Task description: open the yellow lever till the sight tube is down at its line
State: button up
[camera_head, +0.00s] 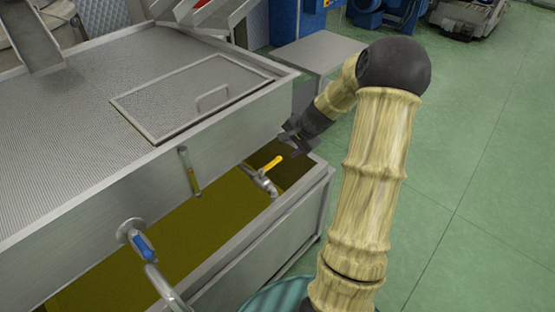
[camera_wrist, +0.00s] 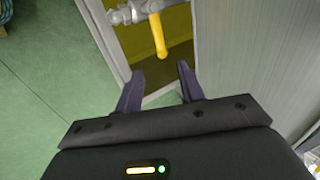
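The yellow lever (camera_head: 272,163) sits on a grey metal valve (camera_head: 265,184) at the side of the steel tank, above a trough of yellow-green liquid. In the wrist view the lever (camera_wrist: 158,36) points from its valve (camera_wrist: 130,13) toward my gripper. My gripper (camera_wrist: 160,82) is open, its two dark fingers apart with nothing between them, and the lever's tip lies just beyond the fingertips. In the head view my gripper (camera_head: 297,140) is just above and right of the lever. The sight tube (camera_head: 190,172) is upright on the tank front, with yellowish liquid low in it; its line is too small to tell.
A blue-handled valve (camera_head: 142,246) with a curved pipe is on the tank front at lower left. The trough's steel rim (camera_head: 275,245) runs beside the lever. A mesh lid with a handle (camera_head: 192,95) lies on the tank top. Green floor (camera_head: 480,150) is clear at right.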

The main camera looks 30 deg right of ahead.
aim_at(275, 161)
jog(key=x, duration=1.1)
jog(key=shift+w+a+f, duration=0.1)
jog(key=shift+w+f, duration=0.1)
jog(key=shift+f, duration=0.15)
grip_shut()
